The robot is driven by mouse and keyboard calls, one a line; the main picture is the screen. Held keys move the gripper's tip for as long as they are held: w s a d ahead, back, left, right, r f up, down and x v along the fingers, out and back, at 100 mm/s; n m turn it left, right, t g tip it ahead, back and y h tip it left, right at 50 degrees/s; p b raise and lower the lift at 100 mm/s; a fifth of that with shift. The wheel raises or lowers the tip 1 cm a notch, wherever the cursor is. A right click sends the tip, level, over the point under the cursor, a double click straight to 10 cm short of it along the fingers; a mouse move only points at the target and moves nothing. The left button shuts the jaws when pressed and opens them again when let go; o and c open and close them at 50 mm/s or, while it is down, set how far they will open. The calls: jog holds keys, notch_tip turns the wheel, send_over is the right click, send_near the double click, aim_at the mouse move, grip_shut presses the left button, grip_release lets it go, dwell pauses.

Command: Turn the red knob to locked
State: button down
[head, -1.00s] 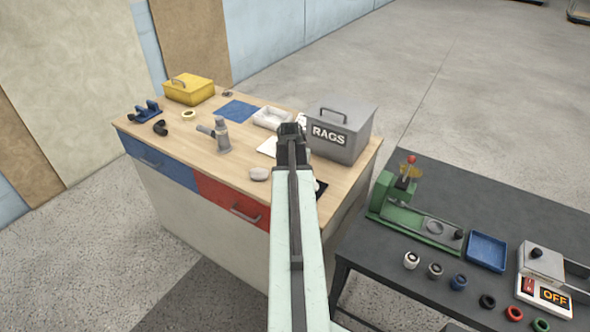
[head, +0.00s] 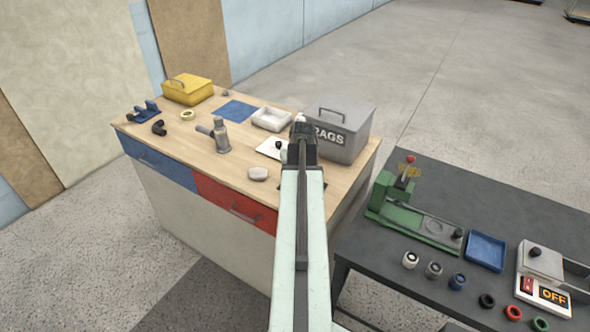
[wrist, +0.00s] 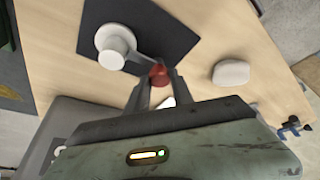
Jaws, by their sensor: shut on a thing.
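The red knob (wrist: 158,74) shows between my fingertips in the wrist view, partly covered by them. It lies at the edge of a dark flat plate (wrist: 160,25), beside a white round cap (wrist: 112,46) with a grey bar that runs toward the knob. My gripper (wrist: 158,86) is shut on the red knob. In the head view my gripper (head: 302,132) is over the right part of the wooden bench, in front of the grey RAGS box. There my arm hides the red knob. I cannot read any locked mark.
The RAGS box (head: 345,130) stands close behind my gripper. A pale oval block (head: 258,173) and a grey valve-like fitting (head: 219,135) stand to the left. A white tray (head: 271,119) is behind. A dark table (head: 400,262) with a green device is at right.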

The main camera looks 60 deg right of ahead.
jog(key=c, duration=1.1)
grip_release()
jog(key=p+v, duration=0.7)
jog(key=shift+r, duration=0.4)
jog(key=shift+s+a, duration=0.1)
